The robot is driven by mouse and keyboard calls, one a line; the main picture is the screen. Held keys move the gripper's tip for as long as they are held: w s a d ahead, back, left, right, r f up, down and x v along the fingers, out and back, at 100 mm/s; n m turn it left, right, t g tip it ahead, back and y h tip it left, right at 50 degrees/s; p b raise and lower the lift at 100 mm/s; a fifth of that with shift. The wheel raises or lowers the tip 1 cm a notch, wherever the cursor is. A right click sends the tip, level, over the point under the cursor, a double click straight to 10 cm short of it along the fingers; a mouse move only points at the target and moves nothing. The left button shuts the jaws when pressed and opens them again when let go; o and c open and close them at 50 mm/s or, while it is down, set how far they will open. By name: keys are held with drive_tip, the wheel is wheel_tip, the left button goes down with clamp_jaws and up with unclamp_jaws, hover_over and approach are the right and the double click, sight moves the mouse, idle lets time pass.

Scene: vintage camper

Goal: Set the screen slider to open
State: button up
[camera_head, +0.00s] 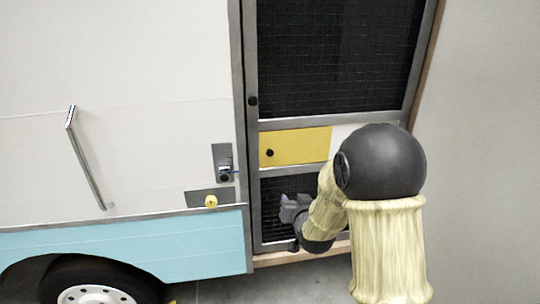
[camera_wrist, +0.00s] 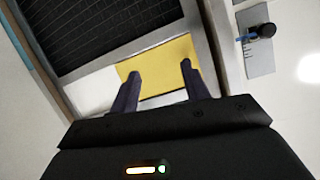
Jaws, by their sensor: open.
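The screen slider is a yellow panel (camera_head: 295,147) with a small black knob (camera_head: 270,153) near its left end. It sits in the middle band of the camper's screen door, beside a white section on its right. In the wrist view the yellow panel (camera_wrist: 176,66) lies beyond the fingers, with the white section to its left. My gripper (camera_head: 292,210) is in front of the door's lower mesh, below the panel. In the wrist view my gripper (camera_wrist: 159,72) has its two dark fingers apart with nothing between them. The knob is not clearly visible there.
The upper mesh (camera_head: 335,60) sits above the panel in a grey frame. A latch plate (camera_head: 224,163) and a yellow knob (camera_head: 211,201) are on the camper wall left of the door. A long grab handle (camera_head: 88,160) stands farther left. A plain wall is at right.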

sight(270, 153)
drive_tip(key=w+a+r+t, duration=0.1)
drive_tip(key=a+t, duration=0.1)
drive_tip(key=w+a+r+t+y, duration=0.1)
drive_tip(key=w, duration=0.1)
drive_tip(key=shift+w+a+r+t, duration=0.15)
drive_tip(key=shift+w+a+t, duration=0.15)
drive_tip(key=shift+a+t, duration=0.1)
drive_tip(key=shift+w, duration=0.1)
drive_tip(key=w+a+p, duration=0.1)
drive_tip(key=w+p, duration=0.1)
drive_tip(key=w, duration=0.3)
drive_tip(key=w+a+p, duration=0.1)
drive_tip(key=w+p, duration=0.1)
drive_tip(key=w, duration=0.4)
drive_tip(key=w+a+p, duration=0.1)
drive_tip(key=w+p, duration=0.1)
drive_tip(key=w, duration=0.4)
drive_tip(key=shift+a, duration=0.2)
drive_tip(key=shift+c, duration=0.2)
clamp_jaws()
